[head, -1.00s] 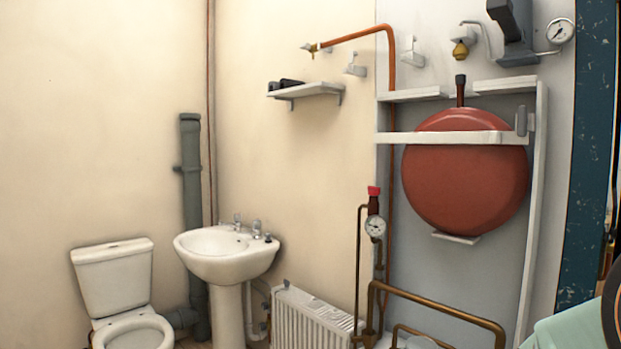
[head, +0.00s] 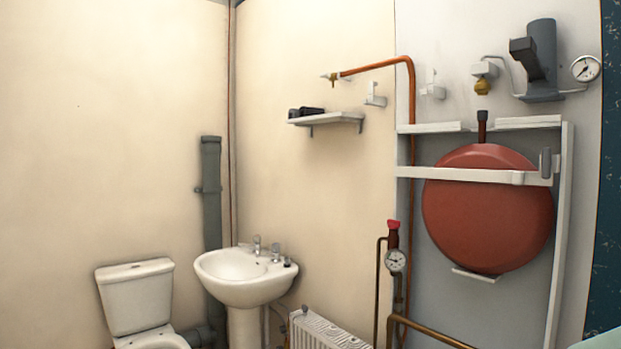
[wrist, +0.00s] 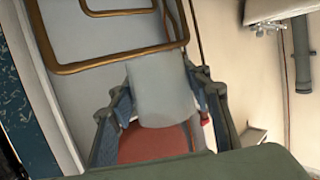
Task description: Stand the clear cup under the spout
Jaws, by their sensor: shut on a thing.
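In the wrist view my gripper (wrist: 157,84) has its two dark blue-grey fingers closed on the sides of a pale, greyish cylinder, which I take to be the clear cup (wrist: 163,98). It hides part of what lies behind it. In the head view neither my fingers nor the cup show. A copper pipe ends in a small brass spout (head: 333,81) high on the cream wall. The space below the spout is empty down to a small shelf (head: 328,120) holding dark items.
A white basin (head: 246,278) with taps and a toilet (head: 135,298) stand at the lower left. A red vessel (head: 487,210) in a white frame, a pressure gauge (head: 585,69) and brass pipes (wrist: 130,68) are obstacles. A white radiator (head: 322,332) stands low in the middle.

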